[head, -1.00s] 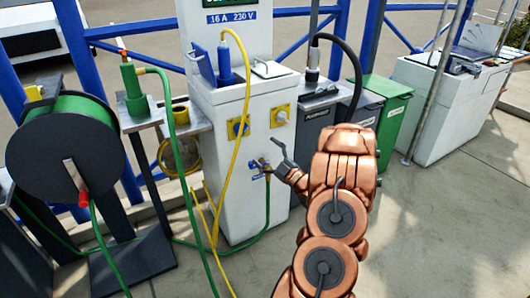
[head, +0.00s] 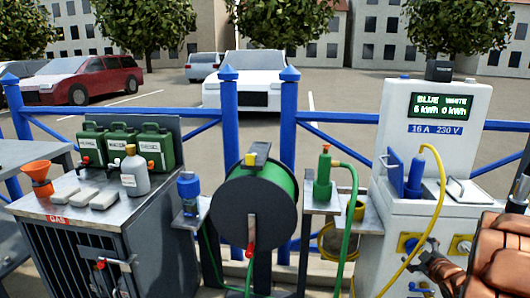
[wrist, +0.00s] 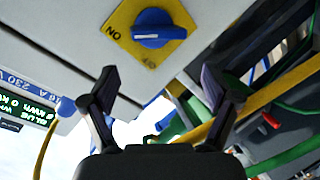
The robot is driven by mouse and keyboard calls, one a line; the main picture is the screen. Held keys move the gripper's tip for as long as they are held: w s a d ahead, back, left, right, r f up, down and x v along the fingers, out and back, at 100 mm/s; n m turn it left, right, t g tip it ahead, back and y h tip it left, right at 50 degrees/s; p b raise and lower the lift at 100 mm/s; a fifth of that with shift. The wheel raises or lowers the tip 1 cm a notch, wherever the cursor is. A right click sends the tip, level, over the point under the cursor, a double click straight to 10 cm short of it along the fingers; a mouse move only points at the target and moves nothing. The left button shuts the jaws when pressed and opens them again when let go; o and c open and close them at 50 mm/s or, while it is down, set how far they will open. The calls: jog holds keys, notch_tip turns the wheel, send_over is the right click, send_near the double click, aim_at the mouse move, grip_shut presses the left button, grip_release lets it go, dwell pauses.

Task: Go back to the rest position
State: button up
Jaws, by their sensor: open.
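My gripper (head: 424,265) is at the lower right of the head view, in front of the white power pedestal (head: 434,108). It also shows in the wrist view (wrist: 160,84), where its two dark fingers stand apart with nothing between them. A blue rotary switch (wrist: 150,28) on a yellow plate (wrist: 127,18) lies just beyond the fingers and looks apart from them. The same switch (head: 407,243) shows in the head view, left of my gripper. My copper-coloured arm is cut off by the right edge.
A yellow cable (head: 440,180) hangs from a blue plug (head: 416,172) on the pedestal. A green hose (head: 353,205) and hose reel (head: 254,205) stand to the left. A dark gas cabinet (head: 95,240) bears cans and an orange funnel (head: 37,176). A blue railing (head: 337,117) runs behind.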

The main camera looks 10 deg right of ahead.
jog(key=s+a+r+m+g+p, duration=0.2)
jog(key=s+a+r+g+p, duration=0.1)
jog(key=a+r+p, duration=0.15)
jog(key=s+a+r+m+g+h+p, duration=0.1)
jog(key=s+a+r+m+g+p, duration=0.15)
jog(key=a+r, duration=0.35)
jog(key=s+a+r+m+g+p, duration=0.1)
jog(key=s+a+r+g+p, duration=0.1)
jog(key=a+r+g+p, duration=0.25)
jog(key=s+a+r+m+g+y+p, duration=0.1)
jog(key=s+a+r, duration=0.5)
jog(key=s+a, duration=0.7)
jog(key=s+a+r+g+y+p, duration=0.3)
jog(key=s+a+r+g+p, duration=0.2)
jog(key=s+a, duration=0.8)
jog(key=s+r+p, duration=0.1)
jog(key=p, duration=0.2)
jog(key=shift+s+r+m, duration=0.2)
jog(key=shift+s+m, duration=0.15)
jog(key=shift+s, duration=0.05)
jog(key=shift+a, duration=0.1)
